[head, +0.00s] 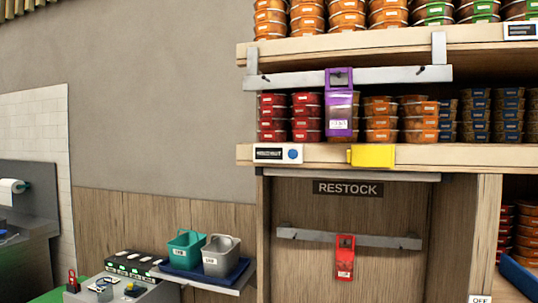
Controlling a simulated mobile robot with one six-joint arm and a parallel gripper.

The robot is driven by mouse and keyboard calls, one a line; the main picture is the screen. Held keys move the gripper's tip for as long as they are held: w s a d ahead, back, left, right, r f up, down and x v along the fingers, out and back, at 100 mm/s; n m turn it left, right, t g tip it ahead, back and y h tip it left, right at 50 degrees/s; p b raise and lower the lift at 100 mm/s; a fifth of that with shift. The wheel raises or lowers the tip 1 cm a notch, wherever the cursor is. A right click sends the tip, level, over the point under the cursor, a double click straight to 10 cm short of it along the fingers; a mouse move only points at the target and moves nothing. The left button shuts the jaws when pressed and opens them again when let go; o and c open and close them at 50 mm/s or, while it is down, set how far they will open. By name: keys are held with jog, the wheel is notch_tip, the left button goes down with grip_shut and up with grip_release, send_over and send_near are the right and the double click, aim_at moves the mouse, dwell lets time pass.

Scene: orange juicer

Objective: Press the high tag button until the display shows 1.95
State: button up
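A price tag (277,153) with a dark display and a round blue button (293,154) sits on the front edge of the middle shelf, at its left end. The writing on its display is too small to read. Another tag (521,31) with a dark display shows on the upper shelf edge at the far right, partly cut off by the picture edge. I cannot tell from the picture which one is the high tag. My gripper is not in view, and nothing is seen touching either tag.
A yellow block (371,156) sits on the shelf edge right of the tag. A purple holder (340,104) hangs from a grey rail above; a red one (345,258) hangs below the RESTOCK sign (348,188). Teal (186,249) and grey (221,256) bins stand lower left.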

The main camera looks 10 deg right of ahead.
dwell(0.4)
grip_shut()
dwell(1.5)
